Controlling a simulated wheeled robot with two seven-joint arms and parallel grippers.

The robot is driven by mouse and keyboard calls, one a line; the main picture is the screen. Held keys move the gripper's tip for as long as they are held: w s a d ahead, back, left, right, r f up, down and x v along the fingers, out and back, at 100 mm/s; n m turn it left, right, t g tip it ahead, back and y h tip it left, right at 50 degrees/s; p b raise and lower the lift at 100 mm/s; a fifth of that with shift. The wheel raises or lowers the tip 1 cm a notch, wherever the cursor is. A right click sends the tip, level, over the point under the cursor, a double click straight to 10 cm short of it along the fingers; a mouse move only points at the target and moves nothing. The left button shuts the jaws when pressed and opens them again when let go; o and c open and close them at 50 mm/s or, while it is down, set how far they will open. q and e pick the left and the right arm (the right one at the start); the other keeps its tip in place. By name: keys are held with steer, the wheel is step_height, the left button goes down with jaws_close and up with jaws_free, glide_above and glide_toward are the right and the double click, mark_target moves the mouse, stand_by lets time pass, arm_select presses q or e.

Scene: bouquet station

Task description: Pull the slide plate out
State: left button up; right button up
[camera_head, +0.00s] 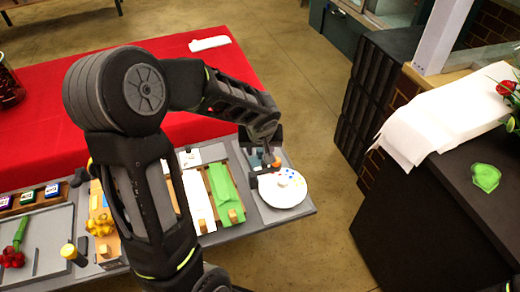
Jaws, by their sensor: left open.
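Two flat strips lie side by side on the grey station, a white one (197,196) and a green one (222,188). Each has a small wooden block at its near end. I cannot tell which part is the slide plate. My left gripper (266,170) is open, to the right of the green strip, above the far edge of a round white plate (281,188) with small coloured spots. Nothing shows between its fingers. My left arm hides part of the station left of the white strip. My right gripper is not in view.
A red-covered table (110,50) stands behind. At the left of the station are a grey tray (45,225), a red flower (12,258) and a yellow-topped cylinder (70,252). A dark counter (420,210) stands at the right, with open floor between.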

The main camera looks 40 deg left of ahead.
arm_select(q)
steer(key=shift+x, duration=0.75)
jaws_close()
stand_by(0.9)
